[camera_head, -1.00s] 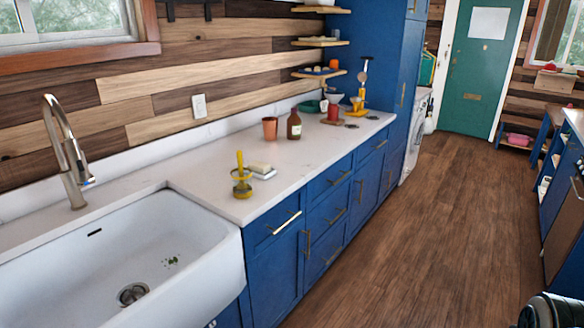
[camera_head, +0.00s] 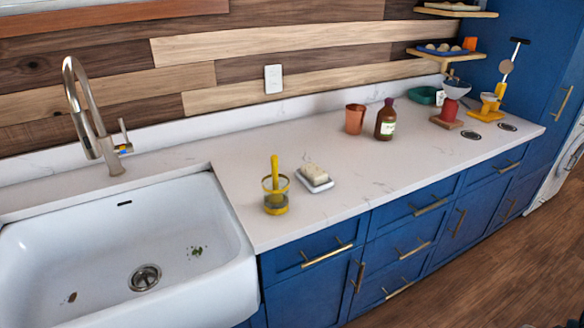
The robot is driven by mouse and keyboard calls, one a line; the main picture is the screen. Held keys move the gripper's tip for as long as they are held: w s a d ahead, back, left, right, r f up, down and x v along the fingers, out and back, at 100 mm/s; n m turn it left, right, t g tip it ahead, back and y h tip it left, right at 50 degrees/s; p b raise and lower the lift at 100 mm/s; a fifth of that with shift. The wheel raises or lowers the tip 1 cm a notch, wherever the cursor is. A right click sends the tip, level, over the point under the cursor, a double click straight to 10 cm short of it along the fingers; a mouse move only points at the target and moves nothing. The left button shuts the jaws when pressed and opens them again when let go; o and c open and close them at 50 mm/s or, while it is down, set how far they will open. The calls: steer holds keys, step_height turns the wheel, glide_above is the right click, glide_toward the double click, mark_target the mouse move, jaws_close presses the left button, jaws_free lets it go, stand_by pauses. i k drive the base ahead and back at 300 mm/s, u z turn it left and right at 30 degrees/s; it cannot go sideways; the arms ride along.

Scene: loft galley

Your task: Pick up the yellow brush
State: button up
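The yellow brush (camera_head: 275,172) stands upright in a round wire holder (camera_head: 275,196) with a yellow base. The holder is on the white countertop (camera_head: 330,232), just right of the sink. The brush's yellow handle sticks up above the holder's rim, and its lower end is partly hidden by the holder.
A soap dish (camera_head: 315,184) with a pale bar lies right of the holder. A copper cup (camera_head: 355,119) and a brown bottle (camera_head: 386,121) stand farther back. The white sink (camera_head: 90,225) and its faucet (camera_head: 88,115) are at left. The counter front is clear.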

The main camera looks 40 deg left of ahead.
mark_target(274, 159)
steer(key=u, duration=0.8)
steer(key=i, duration=0.8)
steer(key=u, duration=1.1)
steer(key=i, duration=0.25)
steer(key=u, duration=0.2)
